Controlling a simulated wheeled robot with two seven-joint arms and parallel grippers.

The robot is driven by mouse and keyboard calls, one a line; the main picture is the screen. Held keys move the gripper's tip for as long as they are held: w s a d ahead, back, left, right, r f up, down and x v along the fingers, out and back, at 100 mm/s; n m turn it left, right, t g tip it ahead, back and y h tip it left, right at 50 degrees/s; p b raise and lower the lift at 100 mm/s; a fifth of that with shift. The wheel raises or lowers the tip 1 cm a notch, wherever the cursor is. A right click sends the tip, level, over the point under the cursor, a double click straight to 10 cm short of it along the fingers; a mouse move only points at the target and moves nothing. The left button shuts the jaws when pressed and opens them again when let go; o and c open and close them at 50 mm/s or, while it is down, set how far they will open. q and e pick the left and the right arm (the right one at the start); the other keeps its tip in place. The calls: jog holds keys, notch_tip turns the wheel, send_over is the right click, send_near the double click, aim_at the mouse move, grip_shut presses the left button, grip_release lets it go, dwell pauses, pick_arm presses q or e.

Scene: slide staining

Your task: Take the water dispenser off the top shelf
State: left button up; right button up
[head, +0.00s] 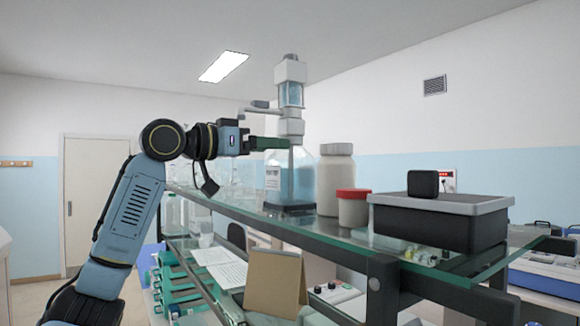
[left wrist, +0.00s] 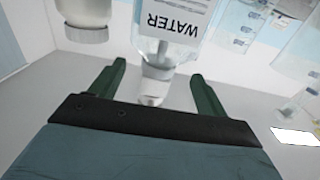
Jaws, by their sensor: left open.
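The water dispenser (head: 290,178) is a clear bottle with a white label and a tall white and blue pump head. It stands upright on the glass top shelf (head: 300,232). In the left wrist view the dispenser (left wrist: 175,18) appears upside down, its label reading WATER. My left gripper (head: 268,143) reaches in from the left at the height of the bottle's neck. Its green fingers (left wrist: 158,74) are open, one on each side of the neck in the wrist view; I cannot tell whether they touch it. My right gripper is not in view.
A white jar (head: 336,180), a red-lidded tub (head: 352,207) and a dark box (head: 440,222) with a small black block (head: 423,184) stand to the right on the shelf. Clear glassware (head: 226,176) stands left of the dispenser. Above the shelf is free room.

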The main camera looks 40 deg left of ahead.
pick_arm(q)
jog(key=p+x, duration=0.1)
jog(key=x, duration=0.3)
jog(key=shift+w+r+p, duration=0.1)
jog(key=shift+w+p, duration=0.05)
jog(key=shift+p, duration=0.15)
jog(key=shift+w+d, duration=0.15)
jog(key=shift+w, duration=0.15)
jog(key=shift+s, duration=0.15)
jog(key=shift+c, duration=0.9)
jog(key=c, duration=0.9)
jog(key=shift+c, duration=0.7)
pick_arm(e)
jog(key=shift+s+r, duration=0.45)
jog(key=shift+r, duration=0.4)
